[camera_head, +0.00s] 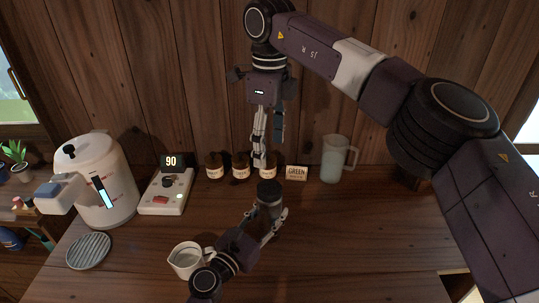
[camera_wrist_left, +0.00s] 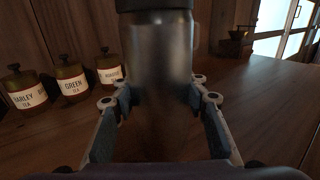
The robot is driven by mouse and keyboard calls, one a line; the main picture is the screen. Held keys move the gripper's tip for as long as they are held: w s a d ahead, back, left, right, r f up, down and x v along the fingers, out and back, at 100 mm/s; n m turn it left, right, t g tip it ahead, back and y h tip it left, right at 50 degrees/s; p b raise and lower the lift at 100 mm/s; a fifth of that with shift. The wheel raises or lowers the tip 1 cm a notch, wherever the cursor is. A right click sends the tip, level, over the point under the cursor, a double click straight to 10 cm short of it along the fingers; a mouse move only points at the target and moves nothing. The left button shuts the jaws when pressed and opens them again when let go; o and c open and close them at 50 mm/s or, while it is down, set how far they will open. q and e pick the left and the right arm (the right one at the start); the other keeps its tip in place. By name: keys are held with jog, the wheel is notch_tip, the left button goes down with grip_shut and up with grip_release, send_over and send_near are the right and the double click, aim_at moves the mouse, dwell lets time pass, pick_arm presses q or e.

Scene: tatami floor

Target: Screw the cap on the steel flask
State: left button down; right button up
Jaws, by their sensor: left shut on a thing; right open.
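The steel flask (camera_head: 270,208) stands upright above the wooden table. It fills the middle of the left wrist view (camera_wrist_left: 158,75) as a dark grey cylinder. A black cap (camera_head: 268,188) sits on its top, and its lower edge shows in the left wrist view (camera_wrist_left: 153,5). I cannot tell how tightly it is seated. My left gripper (camera_head: 268,215) is shut on the flask's body, with one finger on each side. My right gripper (camera_head: 268,155) is open and empty, pointing down above and behind the cap, apart from it.
A small pitcher (camera_head: 186,262) stands by my left arm. The table's right side is clear.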

pick_arm(q)
jog(key=c, duration=1.1)
grip_release()
jog(key=v, duration=1.2)
jog(key=shift+s+f, duration=0.1)
jog(key=shift+f, duration=0.05)
